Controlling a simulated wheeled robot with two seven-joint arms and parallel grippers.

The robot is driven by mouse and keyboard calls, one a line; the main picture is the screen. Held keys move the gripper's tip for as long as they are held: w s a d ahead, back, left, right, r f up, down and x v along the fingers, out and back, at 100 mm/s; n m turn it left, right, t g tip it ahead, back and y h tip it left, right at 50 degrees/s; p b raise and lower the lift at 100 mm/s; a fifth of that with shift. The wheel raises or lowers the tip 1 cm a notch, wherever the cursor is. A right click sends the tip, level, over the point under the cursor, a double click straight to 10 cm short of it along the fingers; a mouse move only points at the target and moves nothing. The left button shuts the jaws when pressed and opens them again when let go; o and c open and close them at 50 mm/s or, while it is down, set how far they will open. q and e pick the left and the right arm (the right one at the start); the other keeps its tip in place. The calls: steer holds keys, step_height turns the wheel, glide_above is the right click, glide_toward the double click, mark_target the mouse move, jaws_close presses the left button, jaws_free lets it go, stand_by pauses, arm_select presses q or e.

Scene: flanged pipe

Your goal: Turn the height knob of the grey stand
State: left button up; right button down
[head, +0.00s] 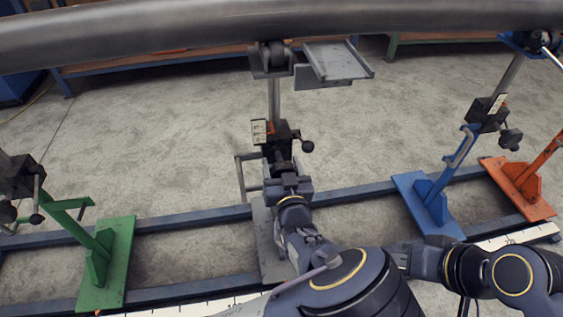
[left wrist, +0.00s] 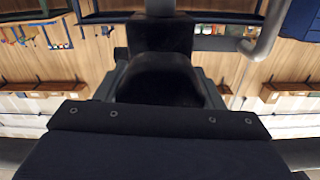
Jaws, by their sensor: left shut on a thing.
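The grey stand (head: 273,100) rises in the middle of the head view, with a black clamp block (head: 283,131) on its post and a black ball-ended lever (head: 307,146) to the right. My left gripper (head: 284,168) reaches up to the near side of this block and is shut on the height knob, which its fingers mostly hide. In the left wrist view a dark rounded part (left wrist: 160,80), probably the knob, fills the space ahead of the gripper. My right gripper (head: 402,256) is low at the right, away from the stand; its jaws are unclear.
A large grey pipe (head: 200,24) spans the top of the head view. A green stand (head: 105,260) is at the left, a blue stand (head: 430,200) and an orange stand (head: 522,185) at the right. Blue rails (head: 190,222) link the bases. Concrete floor lies between the stands.

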arm_select(q)
steer(key=o, duration=1)
steer(key=shift+s, duration=0.1)
steer(key=s, duration=0.2)
steer(key=s+d+p, duration=0.1)
steer(key=s, duration=0.4)
steer(key=shift+s+d+p, duration=0.3)
